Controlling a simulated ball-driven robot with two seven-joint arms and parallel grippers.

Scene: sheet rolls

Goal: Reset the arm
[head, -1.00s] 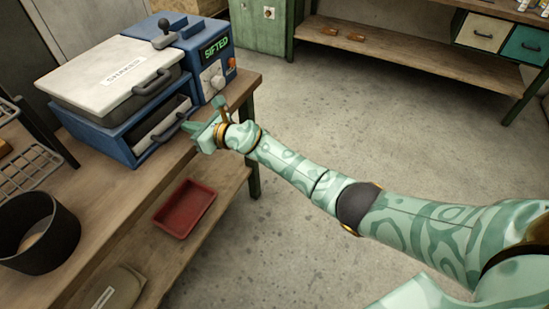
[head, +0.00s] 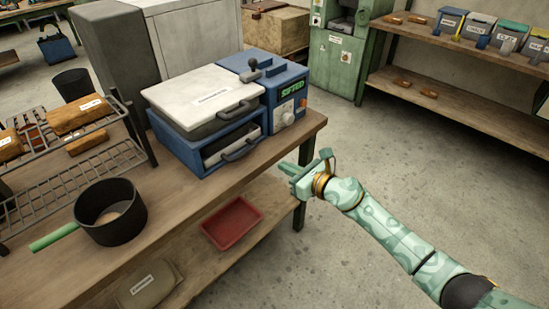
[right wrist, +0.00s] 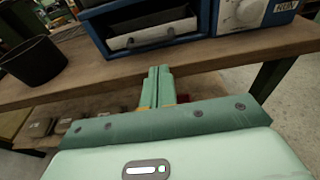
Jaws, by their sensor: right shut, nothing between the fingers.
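My right arm (head: 400,245) reaches in from the lower right in the head view. Its right gripper (head: 290,170) is just off the front right edge of the workbench, in front of the blue machine (head: 205,152). In the right wrist view the two green fingers (right wrist: 157,75) are together with nothing between them, pointing at the bench edge below the machine's drawer. The machine has a white lid, a front drawer and a display reading "SIFTED". My left gripper is in neither current view.
A black pot (head: 110,228) and a wire rack (head: 82,155) with brown rolls stand on the workbench (head: 190,197). A red tray (head: 231,224) lies on the shelf below. A shelf unit (head: 470,105) with bins stands at the back right. The concrete floor between is clear.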

